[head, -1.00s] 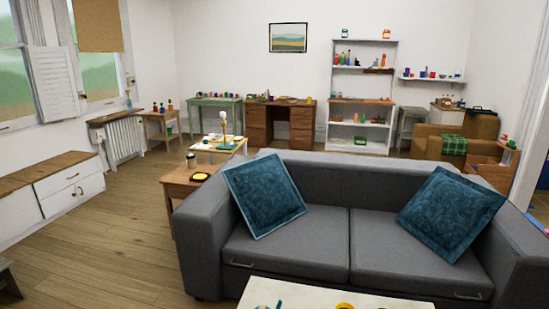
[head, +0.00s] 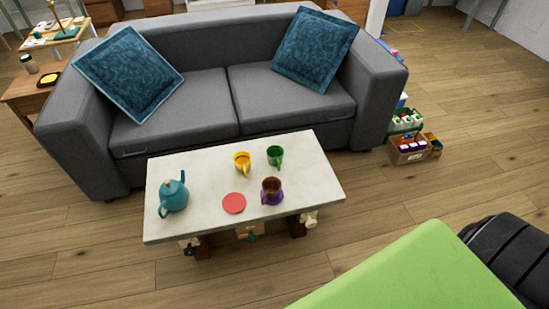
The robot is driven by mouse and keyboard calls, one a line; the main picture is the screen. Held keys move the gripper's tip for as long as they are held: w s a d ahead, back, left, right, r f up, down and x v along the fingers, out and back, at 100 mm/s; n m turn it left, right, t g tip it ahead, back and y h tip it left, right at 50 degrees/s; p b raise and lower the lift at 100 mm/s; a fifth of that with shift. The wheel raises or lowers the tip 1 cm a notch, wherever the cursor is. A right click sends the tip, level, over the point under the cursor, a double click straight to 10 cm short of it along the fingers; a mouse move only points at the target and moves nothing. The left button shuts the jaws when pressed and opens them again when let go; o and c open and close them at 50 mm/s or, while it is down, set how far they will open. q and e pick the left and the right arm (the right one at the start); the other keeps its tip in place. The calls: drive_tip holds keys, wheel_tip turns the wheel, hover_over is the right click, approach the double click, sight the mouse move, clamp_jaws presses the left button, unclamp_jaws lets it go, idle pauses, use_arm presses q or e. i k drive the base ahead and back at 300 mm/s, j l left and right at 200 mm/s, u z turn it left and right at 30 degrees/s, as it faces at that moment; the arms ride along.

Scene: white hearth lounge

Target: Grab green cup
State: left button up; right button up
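The green cup (head: 275,156) stands upright on the pale coffee table (head: 180,231), toward the table's back right. A yellow cup (head: 242,163) stands just left of it. A brown cup (head: 271,189) stands on a purple coaster (head: 272,201) in front of it. Neither of my grippers shows in the head view, and nothing is touching the green cup.
A teal teapot (head: 174,194) and a red coaster (head: 234,204) are on the table. A grey sofa (head: 180,118) stands behind it. Boxes with bottles (head: 408,150) sit on the floor at right. A large green surface (head: 415,275) fills the lower right.

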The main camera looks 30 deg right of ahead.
sight(274, 153)
drive_tip(key=i+l, duration=0.3)
drive_tip(key=l, duration=0.2)
drive_tip(key=i+l, duration=0.35)
drive_tip(key=l+u, duration=0.05)
drive_tip(key=l, duration=0.05)
